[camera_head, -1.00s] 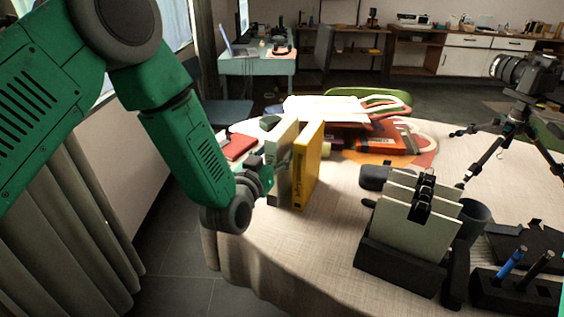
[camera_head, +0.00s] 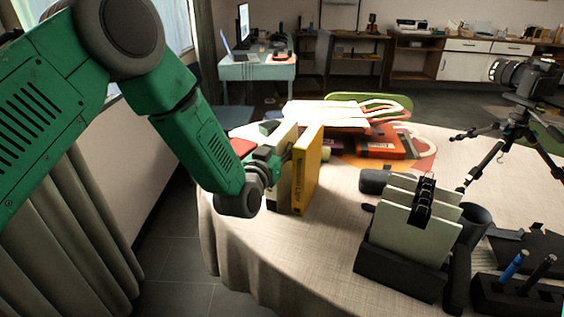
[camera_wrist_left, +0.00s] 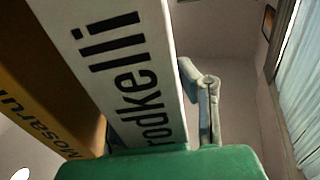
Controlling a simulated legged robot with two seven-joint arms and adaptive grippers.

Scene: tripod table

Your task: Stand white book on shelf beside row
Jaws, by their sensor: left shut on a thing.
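The white book (camera_head: 284,138) stands upright on the round table, close beside the yellow book (camera_head: 306,172), which is on its right. My left gripper (camera_head: 272,165) is at the white book's left side, shut on it; the fingertips are partly hidden. In the left wrist view the white book (camera_wrist_left: 125,60) fills the middle with large black lettering, the yellow book (camera_wrist_left: 40,90) is to its left, and one finger (camera_wrist_left: 205,100) shows along the white book's right side. My right gripper is not in view.
The cloth-covered round table (camera_head: 325,240) holds a black holder with pale cards (camera_head: 415,220), a pen stand (camera_head: 515,295) and a camera tripod (camera_head: 515,125). Red-orange books (camera_head: 385,142) and a white bag (camera_head: 340,110) lie behind. Bare cloth is in front of the books.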

